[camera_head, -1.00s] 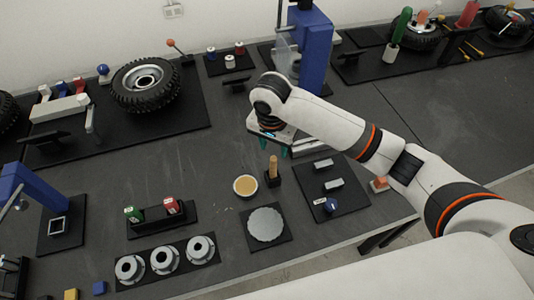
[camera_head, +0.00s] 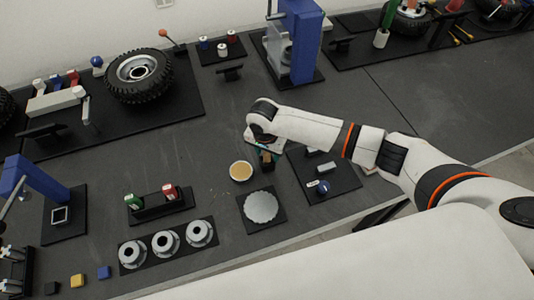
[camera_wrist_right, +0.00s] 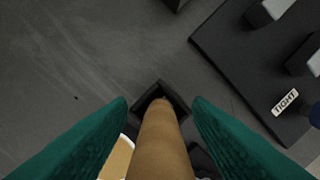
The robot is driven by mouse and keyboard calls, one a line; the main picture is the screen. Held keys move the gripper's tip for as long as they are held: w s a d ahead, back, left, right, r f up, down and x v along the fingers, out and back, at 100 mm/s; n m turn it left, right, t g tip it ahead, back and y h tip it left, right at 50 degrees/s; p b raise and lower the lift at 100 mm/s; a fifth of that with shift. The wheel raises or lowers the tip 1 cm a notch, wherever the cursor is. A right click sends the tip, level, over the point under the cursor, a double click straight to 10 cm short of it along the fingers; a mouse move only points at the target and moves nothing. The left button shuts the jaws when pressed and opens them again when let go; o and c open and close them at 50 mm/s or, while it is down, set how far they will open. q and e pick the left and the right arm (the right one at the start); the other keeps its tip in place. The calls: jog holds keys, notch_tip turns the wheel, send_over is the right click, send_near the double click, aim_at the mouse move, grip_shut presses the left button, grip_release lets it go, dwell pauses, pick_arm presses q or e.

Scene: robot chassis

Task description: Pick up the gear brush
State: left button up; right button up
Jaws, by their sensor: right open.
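The gear brush (camera_wrist_right: 160,145) has a tan wooden handle and stands upright in a small black holder (camera_wrist_right: 162,92). In the head view the brush (camera_head: 267,157) is mostly hidden below my right gripper (camera_head: 266,150). In the right wrist view its handle lies between the two green fingers of my right gripper (camera_wrist_right: 160,104). The fingers are open on either side of the handle, with a gap on both sides. My left gripper is not in view.
A bowl of tan material (camera_head: 241,171) stands left of the holder. A dark mat with a silver gear disc (camera_head: 261,206) lies in front. A black board with metal blocks (camera_head: 338,179) lies right.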

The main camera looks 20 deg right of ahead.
grip_shut()
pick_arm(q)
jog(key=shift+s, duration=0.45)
